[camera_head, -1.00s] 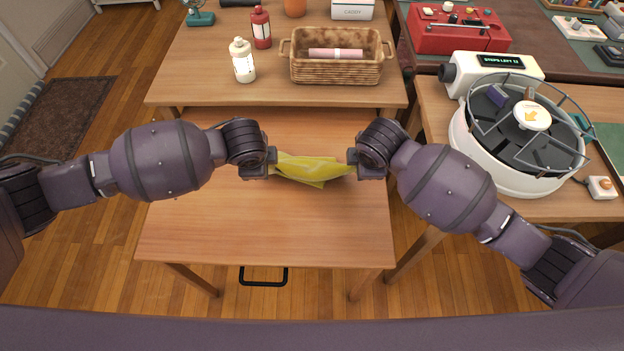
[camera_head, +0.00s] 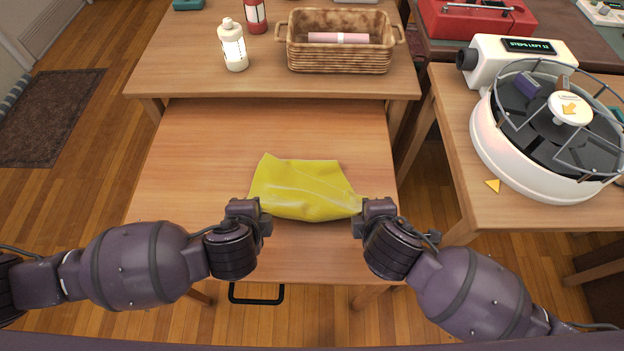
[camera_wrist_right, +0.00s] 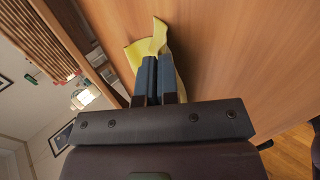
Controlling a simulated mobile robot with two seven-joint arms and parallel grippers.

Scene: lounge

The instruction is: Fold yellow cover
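The yellow cover (camera_head: 305,185) lies over the middle of the low wooden table (camera_head: 185,150), its far edge spread towards the back. My left gripper (camera_head: 262,213) is at its near left corner and looks shut on it. My right gripper (camera_head: 358,209) is at its near right corner. In the right wrist view, the right fingers (camera_wrist_right: 156,78) are close together with yellow cloth (camera_wrist_right: 150,45) at their tips. The near edge sags a little between the grippers. The cloth between the fingertips is hidden.
On the higher table behind stand a wicker basket (camera_head: 340,62) with a pink roll (camera_head: 338,38), a white bottle (camera_head: 233,48) and a red bottle (camera_head: 255,14). A round white carousel machine (camera_head: 490,140) stands on the right table. The low table is bare around the cover.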

